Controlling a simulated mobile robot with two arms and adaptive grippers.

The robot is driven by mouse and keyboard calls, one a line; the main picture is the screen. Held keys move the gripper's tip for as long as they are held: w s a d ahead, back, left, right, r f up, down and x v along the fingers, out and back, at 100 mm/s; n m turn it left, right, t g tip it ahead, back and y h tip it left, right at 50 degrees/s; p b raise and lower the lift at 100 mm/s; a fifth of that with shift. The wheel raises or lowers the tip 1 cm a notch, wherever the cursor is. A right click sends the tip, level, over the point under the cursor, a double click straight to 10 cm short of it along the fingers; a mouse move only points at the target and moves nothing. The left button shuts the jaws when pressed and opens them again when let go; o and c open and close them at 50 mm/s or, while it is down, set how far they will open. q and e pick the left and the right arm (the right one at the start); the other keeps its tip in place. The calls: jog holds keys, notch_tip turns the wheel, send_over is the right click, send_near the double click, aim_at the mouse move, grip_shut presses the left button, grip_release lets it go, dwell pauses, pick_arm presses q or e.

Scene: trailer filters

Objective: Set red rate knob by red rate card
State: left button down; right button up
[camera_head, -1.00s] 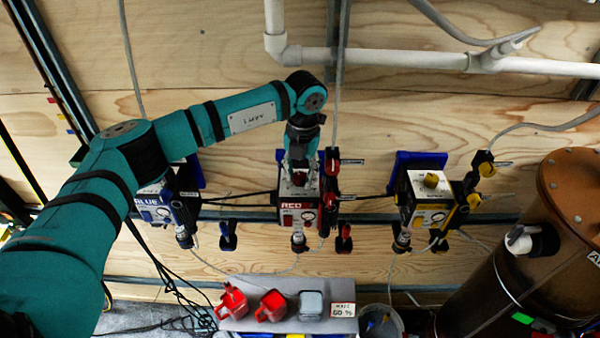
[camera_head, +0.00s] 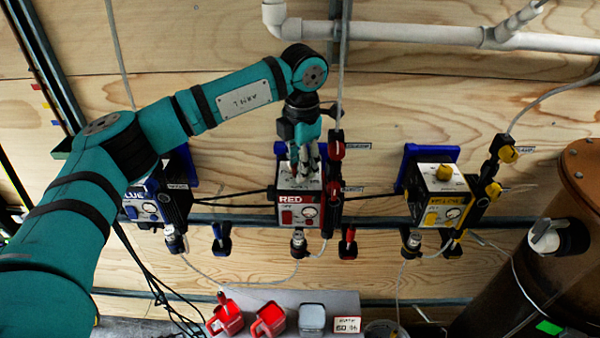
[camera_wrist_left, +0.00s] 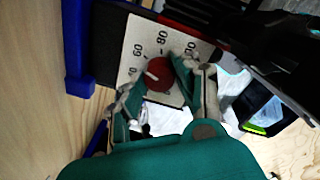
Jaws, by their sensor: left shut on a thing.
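The red rate box (camera_head: 298,205) hangs on the wooden wall, its front marked RED. My left gripper (camera_head: 303,172) reaches down to the top of this box. In the left wrist view its fingers are shut on the red knob (camera_wrist_left: 159,78), one on each side. The dial plate (camera_wrist_left: 140,35) shows 60 and 80 around the knob. A pale mark shows on the left part of the knob; its exact reading is unclear. The rate card (camera_head: 347,325) stands at the bottom of the head view and reads 60 %. My right gripper is not in view.
A blue box (camera_head: 150,205) is on the left and a yellow box (camera_head: 440,200) on the right, both on the wall. Red containers (camera_head: 268,318) and a grey one (camera_head: 312,318) sit near the card. A brown tank (camera_head: 555,260) stands at right.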

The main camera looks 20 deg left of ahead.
pick_arm(q)
jog(key=shift+m+b, duration=0.5)
jog(key=shift+m, duration=0.3)
jog(key=shift+r, duration=0.1)
jog(key=c, duration=1)
grip_release()
jog(key=shift+o, duration=0.2)
notch_tip(320, 180, up, 12)
jog(key=shift+s+d, duration=0.15)
jog(key=shift+d, duration=0.05)
